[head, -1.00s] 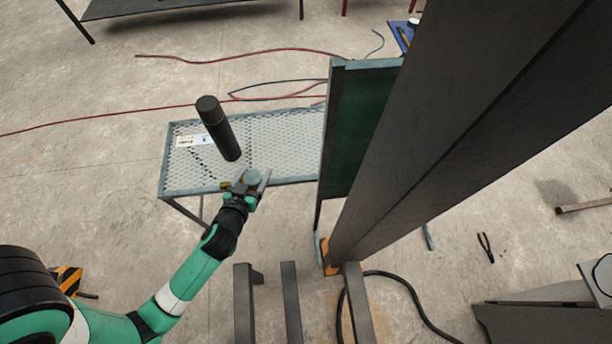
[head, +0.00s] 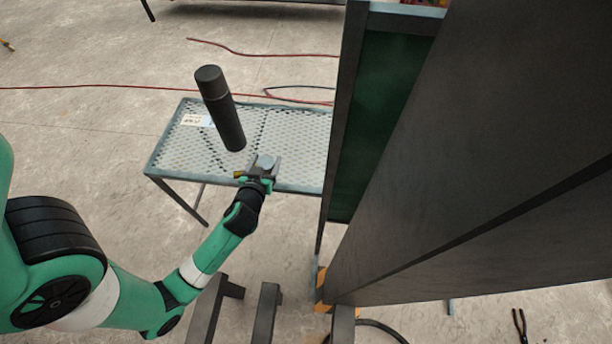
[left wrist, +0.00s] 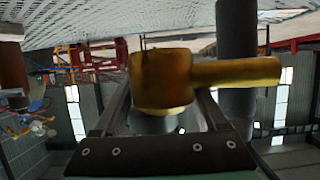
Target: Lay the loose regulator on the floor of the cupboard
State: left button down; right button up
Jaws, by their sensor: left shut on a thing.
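The regulator, a brass piece with a round grey face (head: 265,162), is held in my left gripper (head: 263,167) in the head view. In the left wrist view its brass body (left wrist: 165,82) and side stem fill the space between the fingers (left wrist: 160,118). The gripper is shut on it, above the front edge of a mesh table. A tall dark structure (head: 480,170) with a green panel (head: 385,110) stands at the right, apparently the cupboard. Its floor is hidden from this angle. My right gripper is not in view.
A black cylinder (head: 221,110) stands on the mesh table (head: 285,140), close behind my left gripper. It also shows in the left wrist view (left wrist: 237,50). Dark beams (head: 265,315) lie at the bottom. Red hoses (head: 120,87) cross the floor. Pliers (head: 519,326) lie at lower right.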

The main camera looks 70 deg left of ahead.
pick_arm(q)
jog(key=w+f+b, duration=0.3)
jog(key=w, duration=0.4)
jog(key=b, duration=0.4)
send_over(306, 174)
jog(key=f, duration=0.3)
jog(key=s+f, duration=0.1)
jog(key=f, duration=0.1)
jog(key=shift+f, duration=0.15)
jog(key=shift+w+a, duration=0.1)
jog(key=shift+w, duration=0.2)
jog(key=f+b, duration=0.1)
jog(key=f, duration=0.1)
jog(key=f+b, duration=0.1)
jog(key=f, duration=0.1)
jog(key=shift+w+b, duration=0.25)
jog(key=shift+b, duration=0.05)
jog(key=shift+s+r, duration=0.1)
jog(key=shift+r, duration=0.05)
grip_release()
jog(key=shift+f, duration=0.2)
jog(key=shift+r, duration=0.1)
